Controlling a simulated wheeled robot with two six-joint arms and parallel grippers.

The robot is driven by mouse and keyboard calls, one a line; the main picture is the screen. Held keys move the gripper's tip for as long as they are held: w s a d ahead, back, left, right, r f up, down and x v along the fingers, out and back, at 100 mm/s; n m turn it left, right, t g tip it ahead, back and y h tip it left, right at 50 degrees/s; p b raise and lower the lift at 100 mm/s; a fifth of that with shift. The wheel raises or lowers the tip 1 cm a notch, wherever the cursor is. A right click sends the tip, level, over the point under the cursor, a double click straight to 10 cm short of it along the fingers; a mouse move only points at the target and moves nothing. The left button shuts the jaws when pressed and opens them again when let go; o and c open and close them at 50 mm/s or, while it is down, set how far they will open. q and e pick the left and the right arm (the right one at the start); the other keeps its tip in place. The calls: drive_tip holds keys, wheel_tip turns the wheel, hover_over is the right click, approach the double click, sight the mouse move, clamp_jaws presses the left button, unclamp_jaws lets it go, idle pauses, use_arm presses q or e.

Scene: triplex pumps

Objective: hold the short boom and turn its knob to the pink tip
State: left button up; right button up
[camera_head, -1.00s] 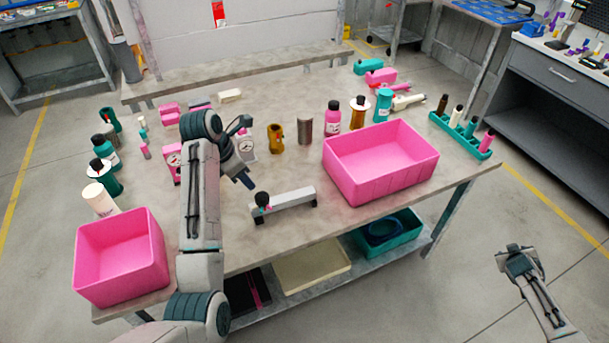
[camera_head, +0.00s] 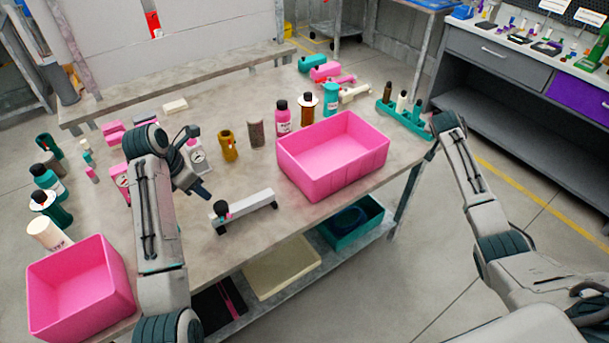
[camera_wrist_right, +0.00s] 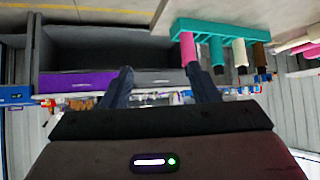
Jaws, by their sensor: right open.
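The short boom looks to be the pale bar (camera_head: 252,204) lying near the front edge of the bench, with dark feet at its ends. Its knob (camera_head: 221,209) is dark with a small reddish-pink mark and sits at the bar's left end. My left gripper (camera_head: 204,194) hangs just behind and above that end, apart from it; its finger gap is too small to read. My right gripper (camera_wrist_right: 160,88) is open and empty in the right wrist view. In the head view, the right arm's end is at the bench's right corner, beside the teal rack (camera_head: 402,119).
A pink bin (camera_head: 347,174) stands right of the bar, another pink bin (camera_head: 84,290) at the front left. Bottles and a brown part (camera_head: 228,146) stand behind. The rack's handles (camera_wrist_right: 188,50) are close to my right gripper. Bare bench lies around the bar.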

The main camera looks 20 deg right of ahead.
drive_tip(key=w+a+r+m+g+y, duration=0.1)
drive_tip(key=w+a+y, duration=0.2)
drive_tip(key=a, duration=0.9)
drive_tip(key=w+a+r+m+g+y, duration=0.1)
drive_tip(key=w+a+y, duration=0.15)
drive_tip(key=a, duration=0.85)
drive_tip(key=w+a+r+m+g+y, duration=0.1)
drive_tip(key=w+a+r+y, duration=0.15)
drive_tip(key=a, duration=0.95)
drive_tip(key=m+g+y, duration=0.2)
drive_tip(key=g+y, duration=0.2)
approach(241, 204)
drive_tip(key=shift+w+a+f, duration=0.15)
drive_tip(key=shift+w+f, duration=0.15)
drive_tip(key=shift+f, duration=0.1)
drive_tip(key=shift+s+a+f+g, duration=0.3)
drive_tip(key=shift+a+f, duration=0.1)
drive_tip(key=shift+f, duration=0.15)
drive_tip(key=x, duration=0.9)
drive_tip(key=shift+f, duration=0.4)
